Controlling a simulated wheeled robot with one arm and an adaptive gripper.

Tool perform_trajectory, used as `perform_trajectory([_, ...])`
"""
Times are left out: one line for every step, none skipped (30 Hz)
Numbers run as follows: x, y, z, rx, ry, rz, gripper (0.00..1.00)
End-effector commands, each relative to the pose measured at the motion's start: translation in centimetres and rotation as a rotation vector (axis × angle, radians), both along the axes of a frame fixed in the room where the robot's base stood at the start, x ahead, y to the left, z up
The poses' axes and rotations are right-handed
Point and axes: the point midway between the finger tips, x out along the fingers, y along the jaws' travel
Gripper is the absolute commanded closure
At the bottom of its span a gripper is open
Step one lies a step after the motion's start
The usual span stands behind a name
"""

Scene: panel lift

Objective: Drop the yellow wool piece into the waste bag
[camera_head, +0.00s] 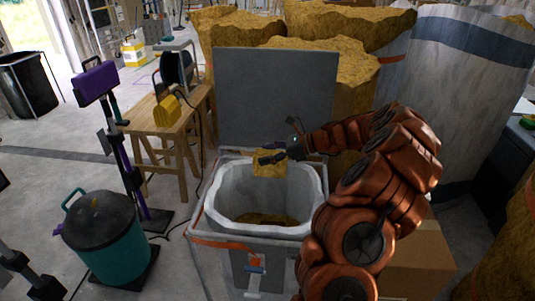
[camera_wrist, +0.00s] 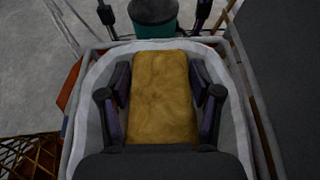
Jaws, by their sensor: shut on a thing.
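The yellow wool piece (camera_head: 269,164) is a small block held in my gripper (camera_head: 272,158). In the wrist view the wool piece (camera_wrist: 160,98) lies between the two dark fingers of my gripper (camera_wrist: 160,100), which is shut on it. The waste bag (camera_head: 233,200) is a white liner in an open grey bin, with some yellow-brown material at its bottom. The wool piece is above the bag's opening, towards the back rim in the head view. In the wrist view the bag's pale rim (camera_wrist: 92,82) surrounds the gripper.
The grey lid (camera_head: 275,97) stands upright behind the bin. A teal vacuum (camera_head: 113,240) and a purple-topped stand (camera_head: 96,80) are at the left, near a wooden bench (camera_head: 160,122). Large wool stacks (camera_head: 355,75) stand behind. A cardboard box (camera_head: 418,258) is at the right.

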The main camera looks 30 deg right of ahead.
Motion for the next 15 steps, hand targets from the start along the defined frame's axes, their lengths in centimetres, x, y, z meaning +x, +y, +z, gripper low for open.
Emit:
perform_trajectory([0.0,0.0,-1.1,0.000,0.000,0.000,0.56])
perform_trajectory([0.0,0.0,-1.4,0.000,0.000,0.000,0.56])
perform_trajectory([0.0,0.0,-1.7,0.000,0.000,0.000,0.56])
perform_trajectory([0.0,0.0,-1.9,0.000,0.000,0.000,0.56])
perform_trajectory([0.0,0.0,-2.1,0.000,0.000,0.000,0.56])
perform_trajectory([0.0,0.0,-2.3,0.000,0.000,-0.001,0.56])
perform_trajectory([0.0,0.0,-2.4,0.000,0.000,0.000,0.56])
perform_trajectory([0.0,0.0,-2.4,0.000,0.000,0.000,0.56])
perform_trajectory([0.0,0.0,-2.5,0.000,-0.001,-0.001,0.56])
perform_trajectory([0.0,0.0,-2.5,0.000,-0.001,-0.001,0.56])
perform_trajectory([0.0,0.0,-2.5,0.001,-0.001,0.000,0.56])
perform_trajectory([0.0,0.0,-2.5,0.001,-0.001,0.000,0.56])
perform_trajectory([0.0,0.0,-2.4,0.000,-0.001,-0.001,0.56])
perform_trajectory([0.0,0.0,-2.4,0.000,-0.001,-0.001,0.56])
perform_trajectory([0.0,0.0,-2.4,0.000,-0.001,-0.001,0.56])
